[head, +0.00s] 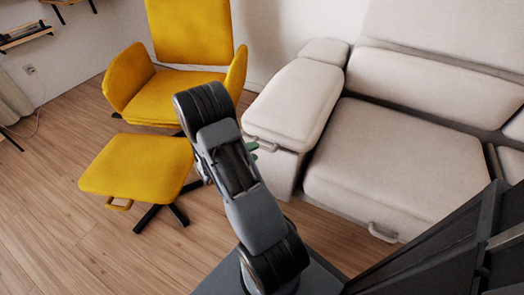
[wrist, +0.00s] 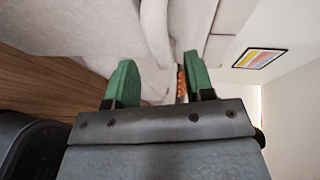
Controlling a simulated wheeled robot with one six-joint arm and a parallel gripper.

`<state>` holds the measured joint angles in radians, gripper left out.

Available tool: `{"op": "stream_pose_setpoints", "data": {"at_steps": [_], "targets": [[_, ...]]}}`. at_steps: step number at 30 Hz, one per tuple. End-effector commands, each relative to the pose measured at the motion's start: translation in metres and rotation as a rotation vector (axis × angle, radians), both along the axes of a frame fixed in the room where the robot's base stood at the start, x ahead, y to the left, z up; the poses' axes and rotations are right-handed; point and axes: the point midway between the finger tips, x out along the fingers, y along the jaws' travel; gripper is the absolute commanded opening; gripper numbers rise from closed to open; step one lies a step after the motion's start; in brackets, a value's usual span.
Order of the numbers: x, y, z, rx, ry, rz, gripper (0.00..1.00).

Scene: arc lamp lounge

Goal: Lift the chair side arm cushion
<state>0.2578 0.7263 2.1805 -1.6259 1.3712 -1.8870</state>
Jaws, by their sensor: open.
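The light beige sofa has an arm cushion (head: 297,103) on its left end, the side by the yellow chair. A small handle (head: 262,144) shows at its front lower edge. My gripper (head: 264,146) is close to that front end, mostly hidden behind my arm in the head view; only a bit of green finger shows. In the wrist view my gripper (wrist: 160,82) has its two green fingers apart, with pale upholstery (wrist: 150,55) beyond them. I cannot tell whether the fingers touch the handle or cushion.
A yellow chair (head: 190,40) and yellow footstool (head: 135,165) stand left of my arm. The sofa seat (head: 390,160), with its own handle (head: 382,233), is to the right. Wooden floor (head: 60,230) is free at the lower left. A framed picture (wrist: 259,58) hangs on the wall.

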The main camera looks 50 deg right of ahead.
Motion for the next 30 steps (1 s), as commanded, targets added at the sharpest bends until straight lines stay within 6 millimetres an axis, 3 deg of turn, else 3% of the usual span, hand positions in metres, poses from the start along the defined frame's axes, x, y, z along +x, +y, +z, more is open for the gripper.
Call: {"op": "stream_pose_setpoints", "data": {"at_steps": [3, 9, 23, 30], "targets": [[-0.003, -0.019, -0.006, -0.001, -0.001, -0.003, 0.48], [-0.006, -0.038, -0.008, -0.001, -0.003, -0.002, 0.48], [-0.007, -0.046, -0.008, 0.0, -0.002, 0.001, 0.48], [-0.007, -0.046, -0.008, 0.0, -0.002, 0.0, 0.27]]}}
